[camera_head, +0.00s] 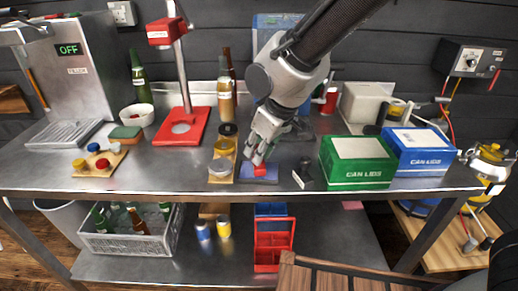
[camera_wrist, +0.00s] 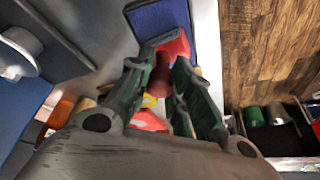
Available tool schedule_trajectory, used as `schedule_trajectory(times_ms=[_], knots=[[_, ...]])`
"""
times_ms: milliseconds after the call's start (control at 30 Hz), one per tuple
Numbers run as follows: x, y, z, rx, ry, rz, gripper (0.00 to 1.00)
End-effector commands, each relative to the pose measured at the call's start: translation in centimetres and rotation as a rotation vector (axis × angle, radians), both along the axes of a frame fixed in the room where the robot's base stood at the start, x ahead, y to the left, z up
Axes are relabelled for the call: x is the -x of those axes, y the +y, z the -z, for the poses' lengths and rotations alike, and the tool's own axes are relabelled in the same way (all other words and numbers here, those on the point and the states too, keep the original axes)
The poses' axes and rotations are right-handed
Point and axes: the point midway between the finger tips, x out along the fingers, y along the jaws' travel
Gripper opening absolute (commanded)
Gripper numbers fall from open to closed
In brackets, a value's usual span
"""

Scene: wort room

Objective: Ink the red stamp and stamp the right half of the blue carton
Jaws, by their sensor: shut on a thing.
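The red stamp (camera_head: 260,170) is between the fingertips of my gripper (camera_head: 259,156), which is shut on it. In the wrist view my gripper (camera_wrist: 155,82) closes around its dark red handle, and the brighter red part of the stamp (camera_wrist: 176,45) shows beyond the fingers. The stamp is over a flat blue mat (camera_head: 246,179), also in the wrist view (camera_wrist: 160,17); I cannot tell whether it touches the mat. The blue carton (camera_head: 426,162) stands at the right of the bench, with a white panel on top and "CAN" lettering on its front.
A green carton (camera_head: 357,178) stands beside the blue carton, between it and my gripper. A small dark object (camera_head: 303,177) stands near the green carton's left side. A wooden board with round pots (camera_head: 222,160) lies just left of the mat. A red stand (camera_head: 182,127) is farther left.

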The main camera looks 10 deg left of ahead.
Motion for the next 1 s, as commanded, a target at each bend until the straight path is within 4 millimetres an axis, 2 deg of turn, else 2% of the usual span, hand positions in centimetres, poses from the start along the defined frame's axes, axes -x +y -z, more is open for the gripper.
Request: schedule_trajectory(times_ms=[700, 1000], knots=[[0.0, 0.0, -6.1, -0.002, -0.001, 0.0, 0.06], [0.0, 0.0, -6.9, 0.0, 0.0, 0.0, 0.06]])
